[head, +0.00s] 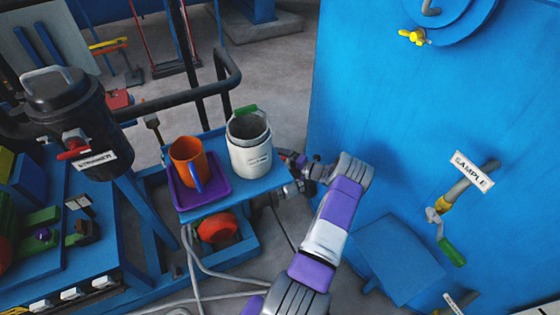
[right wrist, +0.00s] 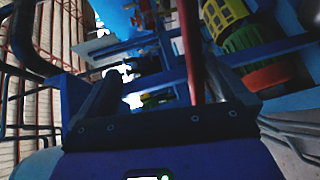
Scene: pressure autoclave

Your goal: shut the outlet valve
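No readable label in view says outlet. A valve with a red handle (head: 75,150) is on the dark strainer vessel (head: 68,110) at the left. The sample valve with a green handle (head: 452,252) is on the blue vessel wall at the right. A yellow-handled valve (head: 412,36) is at the top right. My right gripper (head: 290,170) reaches beside the blue shelf, partly hidden by its wrist. In the right wrist view its two fingers (right wrist: 160,95) stand apart, with a red bar (right wrist: 190,50) showing between them; I cannot tell whether they touch. My left gripper is not in view.
A blue shelf (head: 262,186) holds a white pail (head: 250,145) with a green handle and an orange mug (head: 188,162) on a purple tray (head: 215,192). A black rail (head: 185,97) runs behind it. Grey hoses (head: 200,268) lie below. A blue box (head: 395,260) stands at the right.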

